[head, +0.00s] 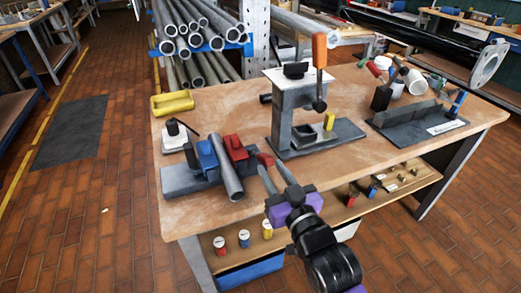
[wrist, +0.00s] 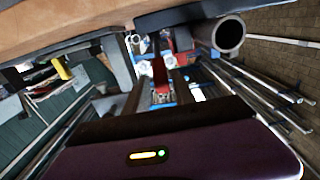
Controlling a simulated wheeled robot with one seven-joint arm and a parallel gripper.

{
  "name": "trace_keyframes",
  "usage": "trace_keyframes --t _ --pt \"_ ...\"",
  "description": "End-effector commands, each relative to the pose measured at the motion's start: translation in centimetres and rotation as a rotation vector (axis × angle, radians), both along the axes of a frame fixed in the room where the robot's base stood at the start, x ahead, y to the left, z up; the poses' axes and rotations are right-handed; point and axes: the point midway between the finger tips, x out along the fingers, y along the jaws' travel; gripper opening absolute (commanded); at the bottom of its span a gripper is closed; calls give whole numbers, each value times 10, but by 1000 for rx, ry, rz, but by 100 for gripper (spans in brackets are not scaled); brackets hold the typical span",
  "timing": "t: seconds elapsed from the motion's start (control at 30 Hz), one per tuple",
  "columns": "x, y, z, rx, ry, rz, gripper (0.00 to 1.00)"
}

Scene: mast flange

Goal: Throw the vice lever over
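The vice stands at the bench's left front, with a grey base (head: 180,180), a blue jaw (head: 207,156) and a red jaw (head: 236,148). A grey pipe (head: 228,172) leans between the jaws; its open end (wrist: 228,35) shows in the wrist view. A red lever handle (head: 264,158) sticks out to the right of the red jaw. My gripper (head: 273,170) is open, its two fingertips just in front of the handle. In the wrist view a red part (wrist: 160,73) lies between my dark fingers (wrist: 160,90); I cannot tell whether they touch it.
An arbor press (head: 290,110) with an orange-handled lever stands behind my gripper. A yellow block (head: 172,103) lies at the bench's left back edge. A dark fixture (head: 415,125) is at the right. Small cans (head: 244,238) stand on the lower shelf.

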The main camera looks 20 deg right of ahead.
Motion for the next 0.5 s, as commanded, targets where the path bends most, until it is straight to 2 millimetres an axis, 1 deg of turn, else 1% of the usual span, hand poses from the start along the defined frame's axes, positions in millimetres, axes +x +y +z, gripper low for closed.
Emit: trace_keyframes --t 0.03,0.2,0.33,0.5 --pt "11 0 2 2 -3 1 31" --pt "42 1 1 2 -1 1 31" --pt "60 0 1 2 -1 1 31" --pt "73 0 0 2 0 1 31"
